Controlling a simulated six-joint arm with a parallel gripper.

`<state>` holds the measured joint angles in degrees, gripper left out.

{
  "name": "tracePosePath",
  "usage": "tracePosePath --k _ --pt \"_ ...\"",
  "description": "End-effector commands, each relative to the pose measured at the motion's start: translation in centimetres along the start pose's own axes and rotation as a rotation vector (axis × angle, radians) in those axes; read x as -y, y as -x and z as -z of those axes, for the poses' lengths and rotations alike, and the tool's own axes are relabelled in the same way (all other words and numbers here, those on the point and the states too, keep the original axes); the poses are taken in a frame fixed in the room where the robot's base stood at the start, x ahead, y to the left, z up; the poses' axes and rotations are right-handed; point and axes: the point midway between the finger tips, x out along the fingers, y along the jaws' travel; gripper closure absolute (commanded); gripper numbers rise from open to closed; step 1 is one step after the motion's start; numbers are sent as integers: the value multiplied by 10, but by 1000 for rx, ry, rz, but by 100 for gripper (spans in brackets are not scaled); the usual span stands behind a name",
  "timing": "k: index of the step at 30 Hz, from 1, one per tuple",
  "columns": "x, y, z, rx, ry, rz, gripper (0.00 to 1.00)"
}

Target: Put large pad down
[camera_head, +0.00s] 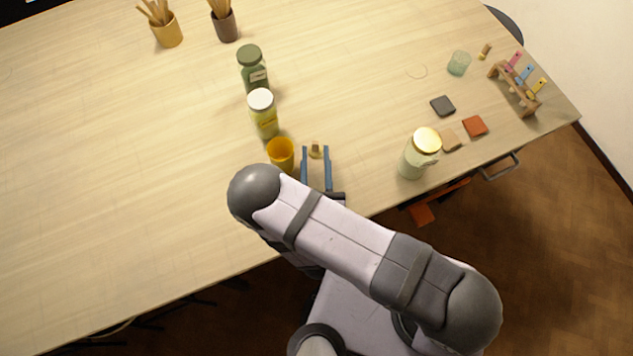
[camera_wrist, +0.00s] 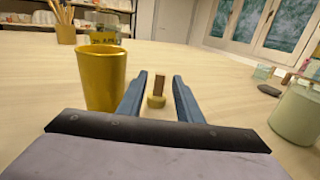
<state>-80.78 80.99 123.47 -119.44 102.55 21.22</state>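The larger pad (camera_head: 315,150) is a small round yellow piece with an upright brown handle; it also shows in the wrist view (camera_wrist: 157,100). It appears to stand upright on the table. My gripper (camera_head: 316,149) has its two blue fingers apart, one on each side of the pad, and gaps show between pad and fingers. In the wrist view my gripper (camera_wrist: 159,77) is also open around the pad's line. A smaller similar pad (camera_head: 485,51) stands at the far right of the table.
A yellow cup (camera_head: 281,153) stands close left of my fingers. Behind it are a white-lidded jar (camera_head: 265,120) and a green jar (camera_head: 254,75). A pale jar (camera_head: 415,160), tiles (camera_head: 443,105) and a rack (camera_head: 515,95) are at right.

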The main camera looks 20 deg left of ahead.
Motion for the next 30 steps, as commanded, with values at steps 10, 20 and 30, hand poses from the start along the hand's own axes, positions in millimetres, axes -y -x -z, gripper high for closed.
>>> tracePosePath --k 10,20,30 --pt "-1 50 0 0 1 -6 68" --pt "0 74 0 0 1 -1 68" --pt "1 78 0 0 0 1 68"
